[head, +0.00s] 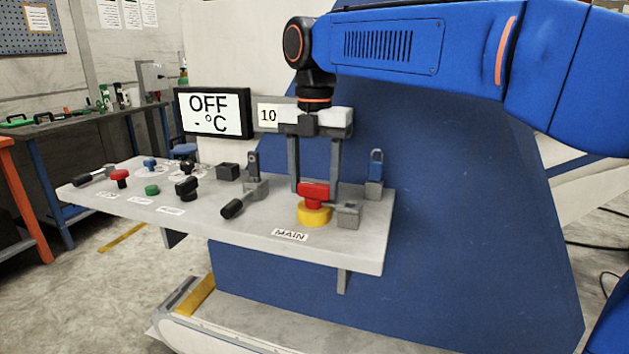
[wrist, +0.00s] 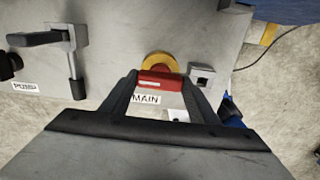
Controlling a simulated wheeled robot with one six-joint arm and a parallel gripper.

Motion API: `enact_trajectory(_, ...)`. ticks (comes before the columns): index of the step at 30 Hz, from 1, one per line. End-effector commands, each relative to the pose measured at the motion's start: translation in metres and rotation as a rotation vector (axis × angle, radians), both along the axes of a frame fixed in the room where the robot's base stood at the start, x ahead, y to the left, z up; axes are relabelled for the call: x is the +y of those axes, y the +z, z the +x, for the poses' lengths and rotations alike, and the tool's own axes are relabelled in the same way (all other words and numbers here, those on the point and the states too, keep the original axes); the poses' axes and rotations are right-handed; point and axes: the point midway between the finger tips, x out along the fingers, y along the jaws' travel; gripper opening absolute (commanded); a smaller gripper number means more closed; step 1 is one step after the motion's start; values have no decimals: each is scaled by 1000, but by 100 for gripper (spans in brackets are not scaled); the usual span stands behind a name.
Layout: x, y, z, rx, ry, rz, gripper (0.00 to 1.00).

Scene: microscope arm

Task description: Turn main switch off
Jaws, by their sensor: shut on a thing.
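The main switch (head: 314,194) has a red handle on a yellow round base (head: 314,214), at the right part of the grey panel, behind the MAIN label (head: 290,235). My gripper (head: 315,188) points straight down over it, its two fingers on either side of the red handle and shut on it. In the wrist view the red handle (wrist: 160,81) lies between the fingertips of my gripper (wrist: 160,84), with the yellow base (wrist: 160,62) just beyond. The handle lies crosswise in both views. The fingertips partly hide its ends.
A black-handled lever (head: 232,208) is to the left. Several knobs and buttons fill the panel's left. A display (head: 214,112) reads OFF and a sign (head: 269,115) reads 10.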

Motion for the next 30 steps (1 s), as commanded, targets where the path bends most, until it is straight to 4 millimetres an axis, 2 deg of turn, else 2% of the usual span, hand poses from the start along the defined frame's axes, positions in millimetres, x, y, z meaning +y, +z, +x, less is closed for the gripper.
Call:
enact_trajectory(19,0,0,0,-1,47,1,14)
enact_trajectory(20,0,0,0,-1,47,1,62)
enact_trajectory(21,0,0,0,-1,47,1,71)
enact_trajectory(30,0,1,0,0,46,1,73)
